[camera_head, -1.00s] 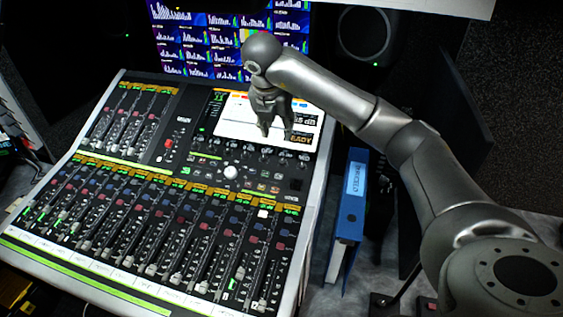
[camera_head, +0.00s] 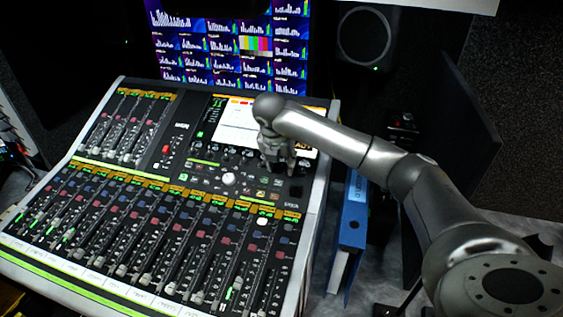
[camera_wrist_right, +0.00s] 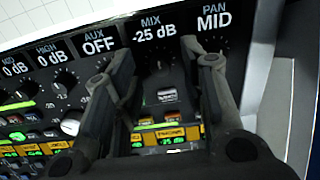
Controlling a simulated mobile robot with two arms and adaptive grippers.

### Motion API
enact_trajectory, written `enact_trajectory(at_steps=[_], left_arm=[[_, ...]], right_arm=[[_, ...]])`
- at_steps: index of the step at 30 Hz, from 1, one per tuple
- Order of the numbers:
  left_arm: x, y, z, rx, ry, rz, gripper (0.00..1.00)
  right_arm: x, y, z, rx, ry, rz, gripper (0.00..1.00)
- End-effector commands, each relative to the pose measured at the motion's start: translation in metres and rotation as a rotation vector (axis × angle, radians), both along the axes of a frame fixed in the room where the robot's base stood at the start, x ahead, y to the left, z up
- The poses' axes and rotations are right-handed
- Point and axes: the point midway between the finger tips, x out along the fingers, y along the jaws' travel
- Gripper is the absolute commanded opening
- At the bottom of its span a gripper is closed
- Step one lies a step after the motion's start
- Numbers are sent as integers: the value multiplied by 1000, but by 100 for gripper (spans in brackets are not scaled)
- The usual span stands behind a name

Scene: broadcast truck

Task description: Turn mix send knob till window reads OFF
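The mixing console (camera_head: 150,190) fills the left and middle of the head view. In the right wrist view, a small window labelled MIX (camera_wrist_right: 152,28) reads -25 dB. The dark mix knob (camera_wrist_right: 158,62) sits just below it and is hard to make out against the black panel. My right gripper (camera_wrist_right: 160,56) is open, one finger on each side of the mix knob's spot; I cannot tell whether they touch it. In the head view my right gripper (camera_head: 277,160) points down at the knob row below the console screen. My left gripper is not in view.
The AUX window (camera_wrist_right: 99,41) reads OFF and the PAN window (camera_wrist_right: 215,20) reads MID, close on either side. Lit buttons (camera_wrist_right: 172,132) lie below the knobs. A blue binder (camera_head: 354,212) stands right of the console, below my right arm. A monitor wall (camera_head: 230,45) stands behind.

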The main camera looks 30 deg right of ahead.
Motion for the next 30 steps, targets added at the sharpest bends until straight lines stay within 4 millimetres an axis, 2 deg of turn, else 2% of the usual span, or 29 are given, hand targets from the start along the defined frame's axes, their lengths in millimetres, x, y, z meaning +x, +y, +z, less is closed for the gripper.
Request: enact_trajectory(at_steps=[6, 14, 23, 30], left_arm=[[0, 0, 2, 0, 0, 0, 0], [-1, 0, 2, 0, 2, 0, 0], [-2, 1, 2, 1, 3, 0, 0], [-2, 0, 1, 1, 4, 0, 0]], right_arm=[[3, -4, -13, -1, 0, 1, 39], [4, -4, -14, 0, -1, 1, 38], [4, -4, -13, 0, -1, 1, 0], [4, -4, -13, -3, 2, 11, 0]])
